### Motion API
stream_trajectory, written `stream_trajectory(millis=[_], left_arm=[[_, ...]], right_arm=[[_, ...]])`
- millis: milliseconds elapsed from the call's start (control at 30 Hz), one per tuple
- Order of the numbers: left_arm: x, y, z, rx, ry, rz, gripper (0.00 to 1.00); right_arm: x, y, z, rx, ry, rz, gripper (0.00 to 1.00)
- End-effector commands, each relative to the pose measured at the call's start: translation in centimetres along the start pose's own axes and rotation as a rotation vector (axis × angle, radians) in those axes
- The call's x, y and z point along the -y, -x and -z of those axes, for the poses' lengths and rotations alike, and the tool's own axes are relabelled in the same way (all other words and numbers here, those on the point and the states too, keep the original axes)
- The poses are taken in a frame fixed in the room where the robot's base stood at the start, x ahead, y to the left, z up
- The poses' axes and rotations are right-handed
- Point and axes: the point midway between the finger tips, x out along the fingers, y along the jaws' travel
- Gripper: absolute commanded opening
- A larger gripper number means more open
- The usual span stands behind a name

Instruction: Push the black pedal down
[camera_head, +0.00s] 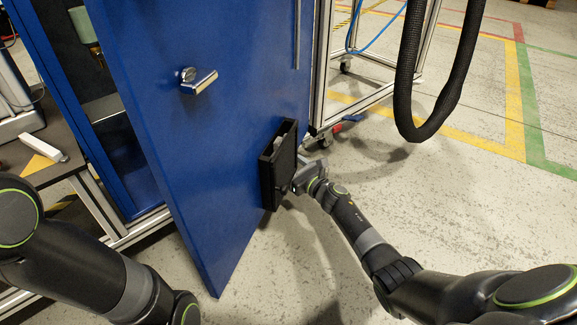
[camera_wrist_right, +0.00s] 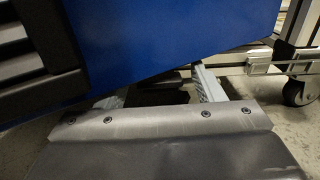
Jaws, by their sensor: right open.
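I cannot clearly make out a black pedal in either view. In the right wrist view, a small dark piece (camera_wrist_right: 170,80) shows between my fingers below the blue door's lower edge; I cannot tell if it is the pedal. My right gripper (camera_wrist_right: 160,88) is open, its two grey fingers apart with nothing visibly held. In the head view, the right gripper (camera_head: 309,175) is beside the black box on the blue door, and its fingertips are partly hidden. My left arm comes in at the lower left, but its gripper is out of view.
The blue door (camera_head: 215,150) stands open, with a silver handle (camera_head: 199,81) and a black open-topped box (camera_head: 279,165). A black hose (camera_head: 407,90) hangs at the right. A wheeled metal frame (camera_head: 370,65) stands behind the door.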

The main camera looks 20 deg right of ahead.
Motion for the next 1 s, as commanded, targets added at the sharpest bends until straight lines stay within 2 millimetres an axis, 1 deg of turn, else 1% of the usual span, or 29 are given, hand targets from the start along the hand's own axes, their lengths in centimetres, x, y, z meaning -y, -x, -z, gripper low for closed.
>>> stream_trajectory(millis=[133, 167, 600, 633, 833, 1000], left_arm=[[0.0, -0.03, -0.01, 0.0, 0.0, 0.0, 0.0], [0.0, -0.03, -0.01, 0.0, 0.0, 0.0, 0.0], [-0.01, -0.03, -0.02, 0.0, 0.0, 0.0, 0.0], [-0.01, -0.03, -0.02, 0.0, 0.0, 0.0, 0.0], [-0.01, -0.03, -0.03, 0.0, 0.0, 0.0, 0.0], [-0.01, -0.02, -0.03, 0.0, 0.0, 0.0, 0.0]], right_arm=[[-0.01, 0.02, 0.0, 0.0, 0.0, 0.0, 0.62], [-0.01, 0.02, 0.0, 0.0, 0.0, 0.0, 0.6], [0.0, 0.05, 0.02, 0.0, 0.0, 0.0, 0.03], [0.0, 0.06, 0.03, 0.0, 0.0, 0.0, 0.0], [-0.11, 0.07, 0.27, 0.01, -0.003, -0.006, 0.0], [-0.36, 0.17, 0.7, 0.053, -0.008, -0.018, 0.0]])
